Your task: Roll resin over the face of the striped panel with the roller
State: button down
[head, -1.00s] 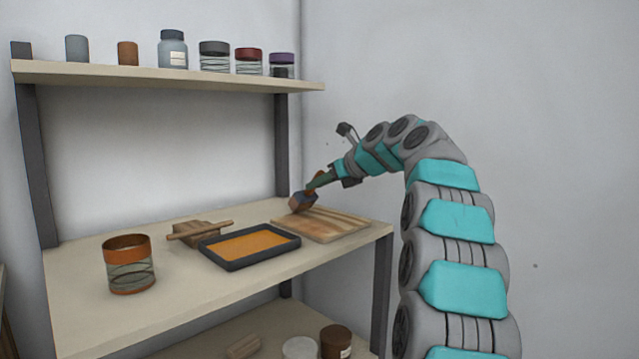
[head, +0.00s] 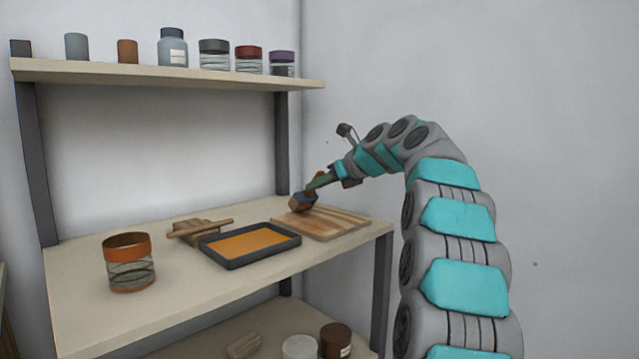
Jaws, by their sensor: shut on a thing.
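The striped panel (head: 338,222) lies flat on the bench, showing light and darker wood bands. The roller (head: 303,201) has a dark head with an orange-brown part and sits at the panel's far left edge; whether it touches the face I cannot tell. My gripper (head: 325,180) is shut on the roller's handle and reaches in from the right, above the panel. A black tray (head: 239,262) of orange resin (head: 254,242) stands just left of the panel.
A wooden block with a stick (head: 199,231) lies left of the tray. A glass jar with an orange band (head: 128,262) stands at the front left. A shelf (head: 170,77) with several jars hangs above. A lower shelf holds tins (head: 335,341). A bench post (head: 382,290) stands at the right.

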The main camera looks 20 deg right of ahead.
jog(key=shift+f, duration=0.2)
jog(key=shift+s+d+r+p, duration=0.15)
jog(key=shift+s+d, duration=0.25)
jog(key=shift+s, duration=0.65)
jog(key=shift+s+d+f+p, duration=0.1)
jog(key=shift+s+d+p, duration=0.2)
jog(key=shift+s, duration=0.75)
jog(key=shift+s+d, duration=0.3)
jog(key=shift+s, duration=0.45)
jog(key=shift+s+d+r+p, duration=0.1)
jog(key=shift+s+d+p, duration=0.1)
jog(key=shift+s, duration=0.3)
jog(key=shift+s+d+r+p, duration=0.1)
jog(key=shift+s+d+p, duration=0.1)
jog(key=shift+s, duration=0.25)
jog(key=shift+s+d+f, duration=0.15)
jog(key=shift+s+f, duration=0.05)
jog(key=shift+s, duration=0.3)
